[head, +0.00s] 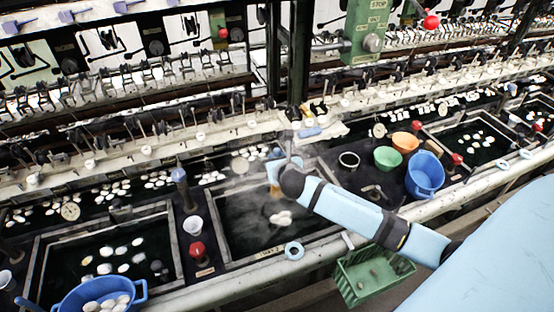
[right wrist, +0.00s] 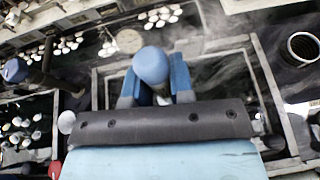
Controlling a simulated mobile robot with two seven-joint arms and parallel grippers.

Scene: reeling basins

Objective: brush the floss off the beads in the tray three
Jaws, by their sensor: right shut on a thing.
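The tray three basin (head: 232,248) is dark and steaming, in the middle of the head view. A few pale beads (head: 281,218) float together in its right part, with a brownish haze, perhaps floss, behind them. My right gripper (head: 275,170) is above the back right of this basin. In the right wrist view my right gripper (right wrist: 154,88) is shut on a brush, whose rounded blue top (right wrist: 151,65) shows between the fingers. My left gripper is not in view.
Left of the basin stand a blue-topped post (head: 179,176), a white cup (head: 193,226) and a red knob (head: 194,251). To the right are green (head: 387,159), orange (head: 405,142) and blue (head: 425,175) bowls. A green crate (head: 372,277) hangs at the front rail.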

